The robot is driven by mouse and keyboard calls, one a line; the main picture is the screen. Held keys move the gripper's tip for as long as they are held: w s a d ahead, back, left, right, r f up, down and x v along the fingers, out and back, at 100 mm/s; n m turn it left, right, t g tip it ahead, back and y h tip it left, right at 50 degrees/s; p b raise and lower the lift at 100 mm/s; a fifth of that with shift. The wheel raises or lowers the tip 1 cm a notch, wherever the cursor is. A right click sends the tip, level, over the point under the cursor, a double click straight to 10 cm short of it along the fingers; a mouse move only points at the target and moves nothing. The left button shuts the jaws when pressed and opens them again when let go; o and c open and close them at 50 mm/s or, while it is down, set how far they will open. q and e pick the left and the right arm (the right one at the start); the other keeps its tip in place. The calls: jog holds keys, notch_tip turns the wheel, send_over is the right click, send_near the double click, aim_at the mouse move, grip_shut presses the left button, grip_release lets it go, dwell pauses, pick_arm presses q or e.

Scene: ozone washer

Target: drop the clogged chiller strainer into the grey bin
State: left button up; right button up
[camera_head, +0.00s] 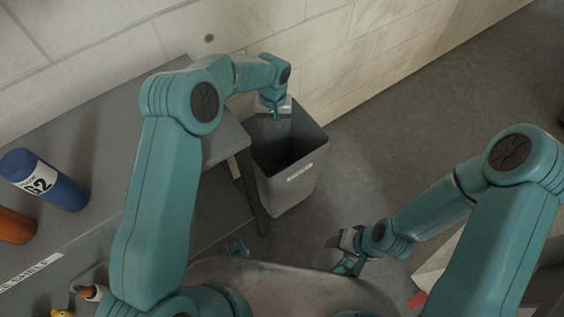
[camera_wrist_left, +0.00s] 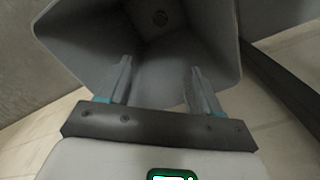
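The grey bin (camera_head: 290,187) stands on the floor by the wall, its open top facing up. My left gripper (camera_head: 277,118) points down over the bin's far rim. In the left wrist view the gripper (camera_wrist_left: 160,88) has its two fingers apart with nothing between them, above the mouth of the bin (camera_wrist_left: 90,45).
A grey table (camera_head: 100,130) borders the bin's left side. It bears a blue bottle (camera_head: 45,180) and an orange one (camera_head: 14,226). A pale wall (camera_head: 340,60) runs behind the bin. Open floor (camera_head: 400,140) lies to the right.

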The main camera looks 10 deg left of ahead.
pick_arm(q)
jog(key=shift+r, duration=0.1)
notch_tip(320, 180, up, 16)
jog(key=p, duration=0.4)
dwell(0.4)
